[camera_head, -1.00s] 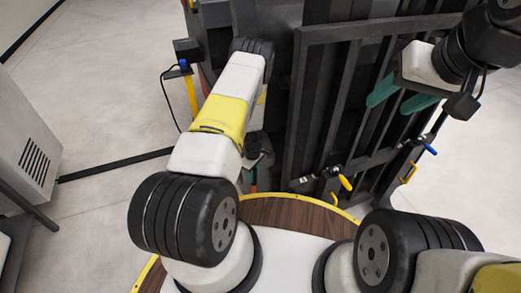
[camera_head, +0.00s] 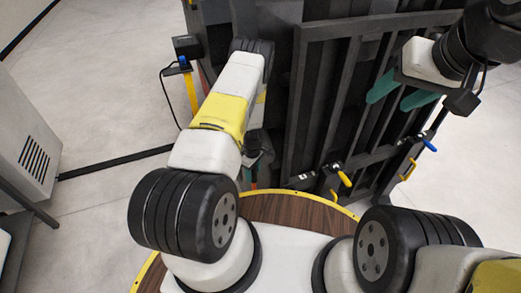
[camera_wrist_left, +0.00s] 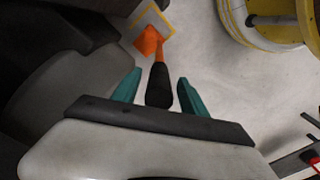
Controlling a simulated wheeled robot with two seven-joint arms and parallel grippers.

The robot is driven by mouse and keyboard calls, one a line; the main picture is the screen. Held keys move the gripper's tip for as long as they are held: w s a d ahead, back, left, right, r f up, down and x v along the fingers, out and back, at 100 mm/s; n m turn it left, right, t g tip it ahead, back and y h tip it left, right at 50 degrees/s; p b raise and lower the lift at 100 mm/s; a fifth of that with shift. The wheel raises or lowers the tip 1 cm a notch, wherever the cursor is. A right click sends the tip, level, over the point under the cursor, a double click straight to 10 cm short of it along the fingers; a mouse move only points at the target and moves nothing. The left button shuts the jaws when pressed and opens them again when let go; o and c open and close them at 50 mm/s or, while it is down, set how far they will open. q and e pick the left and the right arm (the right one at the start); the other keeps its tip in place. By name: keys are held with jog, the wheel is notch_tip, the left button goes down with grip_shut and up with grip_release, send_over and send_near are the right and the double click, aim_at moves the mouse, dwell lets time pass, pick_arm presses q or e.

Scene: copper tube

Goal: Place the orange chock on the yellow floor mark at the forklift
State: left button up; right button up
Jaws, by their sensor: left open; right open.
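The orange chock (camera_wrist_left: 149,41) shows in the left wrist view with its black handle (camera_wrist_left: 159,86) pointing toward my left gripper (camera_wrist_left: 159,84). The chock's orange part overlaps the yellow floor mark (camera_wrist_left: 171,22), a square outline on the pale floor. I cannot tell whether it touches the floor. My left gripper is open, its teal fingers on either side of the handle with a gap beside it. In the head view my left arm hides most of that gripper. My right gripper (camera_head: 391,101) is open and empty in front of the dark forklift frame (camera_head: 325,115).
In the left wrist view, dark bulky parts (camera_wrist_left: 60,55) stand close on the left. My yellow-edged round base is at the upper right. In the head view a grey cabinet (camera_head: 30,140) stands at the left, and a black strip (camera_head: 115,162) crosses the floor. Floor between them is open.

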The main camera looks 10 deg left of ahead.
pick_arm(q)
notch_tip(320, 180, up, 12)
jog(key=s+d+r+m+t+h, duration=0.1)
jog(key=s+d+r+m+t, duration=0.15)
jog(key=r, duration=1.45)
jog(key=s+d+r+m+t+h, duration=0.1)
jog(key=d+r+m+h, duration=0.2)
jog(key=r, duration=1.3)
jog(key=s+r+m+t+y, duration=0.1)
jog(key=s+r+m, duration=0.3)
jog(key=s+r, duration=0.4)
jog(key=s+r+m+t, duration=0.1)
jog(key=s+r+m, duration=0.3)
jog(key=s+r, duration=0.4)
jog(key=shift+s+a+m+t+y, duration=0.35)
jog(key=shift+s+a+y, duration=0.05)
jog(key=shift+s, duration=2.2)
